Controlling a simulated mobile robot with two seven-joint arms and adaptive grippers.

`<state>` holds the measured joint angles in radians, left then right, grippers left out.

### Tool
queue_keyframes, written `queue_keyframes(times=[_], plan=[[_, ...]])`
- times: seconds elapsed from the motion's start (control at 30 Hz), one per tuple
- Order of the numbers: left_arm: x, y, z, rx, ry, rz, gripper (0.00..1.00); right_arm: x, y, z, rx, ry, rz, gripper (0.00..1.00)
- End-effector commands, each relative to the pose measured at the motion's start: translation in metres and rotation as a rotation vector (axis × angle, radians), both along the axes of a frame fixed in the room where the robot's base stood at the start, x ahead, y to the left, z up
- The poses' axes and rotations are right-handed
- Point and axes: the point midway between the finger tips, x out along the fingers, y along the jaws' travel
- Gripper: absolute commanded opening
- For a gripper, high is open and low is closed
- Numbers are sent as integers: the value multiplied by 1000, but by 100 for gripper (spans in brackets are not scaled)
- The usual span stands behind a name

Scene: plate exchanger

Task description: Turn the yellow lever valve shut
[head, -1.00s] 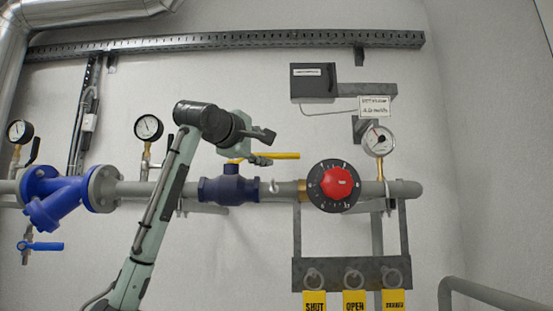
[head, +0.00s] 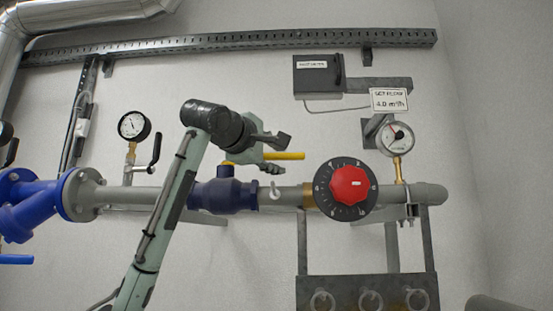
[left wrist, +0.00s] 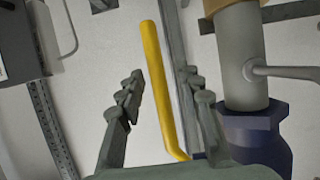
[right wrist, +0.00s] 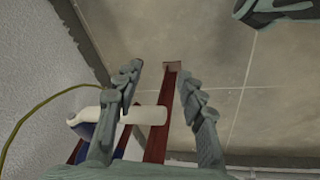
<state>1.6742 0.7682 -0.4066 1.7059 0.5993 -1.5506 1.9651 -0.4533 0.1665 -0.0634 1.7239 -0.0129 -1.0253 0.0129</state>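The yellow lever (head: 287,156) lies roughly level along the pipe, above the dark blue valve body (head: 222,195). My left gripper (head: 277,150) is open at the lever and hides part of its length in the head view. In the left wrist view the lever (left wrist: 157,85) runs between the two spread fingers of my left gripper (left wrist: 163,88), with gaps on both sides and its bent end near the palm. The valve body (left wrist: 255,140) shows at lower right there. My right gripper (right wrist: 163,78) is open and empty, away from the valve, in the right wrist view.
A red knob on a black dial (head: 348,185) sits right of the valve on the same pipe. A gauge (head: 396,138) stands beyond it, another gauge (head: 133,126) to the left. A blue strainer (head: 30,200) is at far left.

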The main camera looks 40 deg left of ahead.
Motion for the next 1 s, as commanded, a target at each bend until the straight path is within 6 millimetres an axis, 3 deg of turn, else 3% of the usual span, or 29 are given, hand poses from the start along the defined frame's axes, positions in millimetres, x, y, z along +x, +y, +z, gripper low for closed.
queue_keyframes(times=[0.1, 0.4, 1.0], plan=[[0, 0, 0, 0, 0, 0, 34, -5, 0, -3, 0, 10, 0, 40], [0, 0, 0, 0, 1, 0, 0, -7, 0, -4, -1, 14, 0, 40], [-7, 6, -2, -1, 1, -32, 0, -4, 0, -3, 0, 16, -2, 40]])
